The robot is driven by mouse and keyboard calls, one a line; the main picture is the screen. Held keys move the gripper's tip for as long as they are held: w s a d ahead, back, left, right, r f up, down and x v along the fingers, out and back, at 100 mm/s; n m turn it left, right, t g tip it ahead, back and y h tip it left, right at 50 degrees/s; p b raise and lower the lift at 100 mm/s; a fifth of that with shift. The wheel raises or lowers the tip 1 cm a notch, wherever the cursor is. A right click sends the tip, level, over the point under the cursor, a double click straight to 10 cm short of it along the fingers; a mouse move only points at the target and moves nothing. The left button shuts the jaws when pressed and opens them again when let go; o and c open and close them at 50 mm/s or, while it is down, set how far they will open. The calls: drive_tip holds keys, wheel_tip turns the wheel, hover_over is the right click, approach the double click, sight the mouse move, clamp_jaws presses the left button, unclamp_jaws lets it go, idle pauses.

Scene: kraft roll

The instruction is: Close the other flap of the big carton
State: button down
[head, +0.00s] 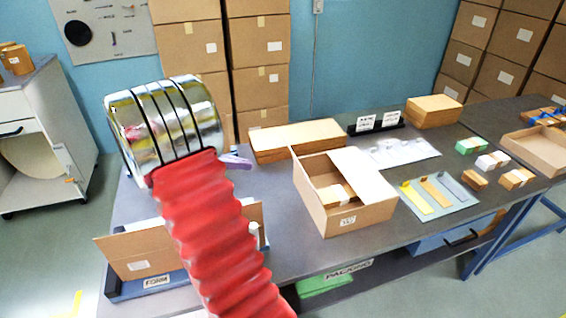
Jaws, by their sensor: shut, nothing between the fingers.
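The big carton (372,216) is a brown box with a white label on its front, standing on the grey table right of centre. A broad flap (362,172) lies over the right part of its top. The left part of the top is open, and a small brown item with a pale label (337,194) shows inside. A thin upright edge at the carton's back left may be another flap, seen nearly edge-on. My red-sleeved arm with its chrome joint rises left of the carton, apart from it in the picture.
Flat brown cartons (297,139) lie behind the carton. A mat with coloured strips (437,197) lies at its right, with several small boxes beyond. Bare table shows between my arm and the carton.

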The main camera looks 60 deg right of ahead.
drive_tip(key=shift+d, duration=0.1)
idle(0.3)
drive_tip(key=s+r+x, duration=0.1)
drive_tip(key=r+x, duration=0.1)
drive_tip(key=x, duration=1)
drive_tip(key=shift+s+d+r, duration=0.2)
drive_tip(key=shift+d, duration=0.4)
drive_tip(key=shift+w, duration=0.1)
drive_tip(key=shift+d+r, duration=0.1)
drive_tip(key=shift+r, duration=0.05)
